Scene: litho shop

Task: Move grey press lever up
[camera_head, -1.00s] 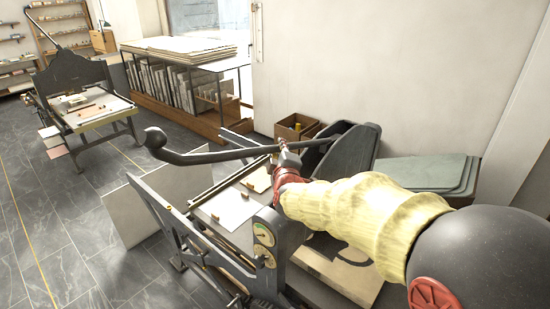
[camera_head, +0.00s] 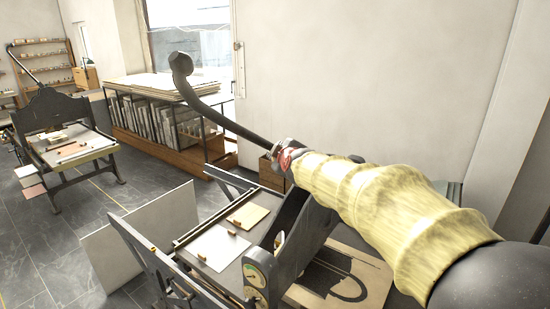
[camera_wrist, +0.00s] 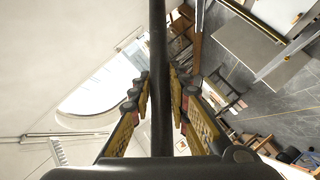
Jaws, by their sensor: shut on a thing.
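The grey press lever (camera_head: 216,103) is a dark bar with a rounded knob at its upper left end. In the head view it slants up to the left above the press bed (camera_head: 225,252). My gripper (camera_head: 285,157) is shut on the lever towards its lower right part. In the wrist view the lever (camera_wrist: 158,50) runs vertically between the two fingers of my gripper (camera_wrist: 160,95). The lever's pivot end is hidden behind my arm in the head view.
Sheets with small wooden blocks lie on the press bed. A pale board (camera_head: 145,235) leans left of the press. A storage rack (camera_head: 170,115) and a second press (camera_head: 62,140) stand further back. The wall (camera_head: 370,70) is close behind; space above the lever is clear.

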